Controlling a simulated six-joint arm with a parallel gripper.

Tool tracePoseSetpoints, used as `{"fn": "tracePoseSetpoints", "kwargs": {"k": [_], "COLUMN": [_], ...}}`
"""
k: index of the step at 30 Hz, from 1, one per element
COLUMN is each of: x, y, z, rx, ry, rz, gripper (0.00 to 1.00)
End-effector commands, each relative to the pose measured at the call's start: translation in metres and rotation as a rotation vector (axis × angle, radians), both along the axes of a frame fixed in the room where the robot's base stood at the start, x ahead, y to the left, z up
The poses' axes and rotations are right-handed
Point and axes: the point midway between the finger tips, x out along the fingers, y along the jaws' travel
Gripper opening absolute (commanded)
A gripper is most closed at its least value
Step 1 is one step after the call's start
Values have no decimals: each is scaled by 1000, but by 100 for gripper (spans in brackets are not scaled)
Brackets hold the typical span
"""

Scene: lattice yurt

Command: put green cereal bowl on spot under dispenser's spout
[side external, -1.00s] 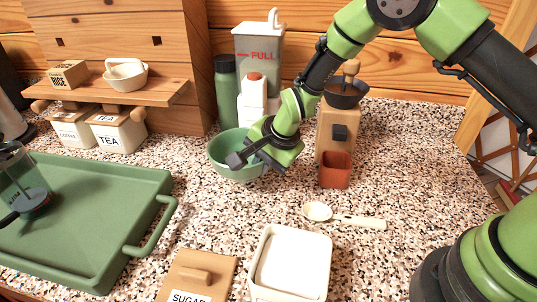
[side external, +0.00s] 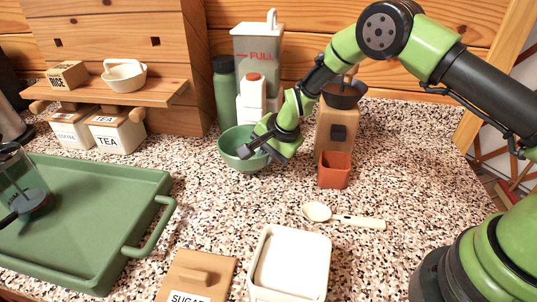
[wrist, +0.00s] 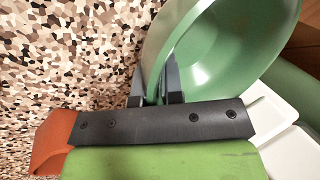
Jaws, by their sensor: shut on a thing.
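The green cereal bowl (side external: 236,158) is near the back of the counter, left of centre. My gripper (side external: 257,146) is shut on the right side of its rim. In the wrist view the bowl (wrist: 235,45) is tilted in the picture, with its wall between the two fingers (wrist: 155,88). I cannot tell whether its base touches the counter. A grey dispenser-like container (side external: 259,48) marked FULL stands behind it. No spout or marked spot shows clearly; the bowl, the white bottle and my arm cover that area.
A white bottle (side external: 252,98) with an orange cap and a dark green flask (side external: 225,90) stand close behind the bowl. A wooden grinder (side external: 322,128) and an orange-red cup (side external: 335,168) are to the right. A spoon (side external: 345,219) lies in front. A green tray (side external: 120,180) is left.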

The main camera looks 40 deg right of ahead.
Motion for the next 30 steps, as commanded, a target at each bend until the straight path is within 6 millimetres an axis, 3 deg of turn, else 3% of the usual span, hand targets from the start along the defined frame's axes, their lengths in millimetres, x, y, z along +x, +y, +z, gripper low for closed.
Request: {"fn": "tracePoseSetpoints", "kwargs": {"k": [4,7,16,18,20,30], "x": [15,14,14,14,14,13], "y": [-16,-14,-14,-14,-14,-15], "z": [0,-11,-12,-13,-13,-10], "rx": [-1,-2,-1,0,0,0], "ry": [-2,3,-1,1,1,1], "rz": [-4,1,1,0,0,0], "gripper": [0,0,0,22,34,34]}}
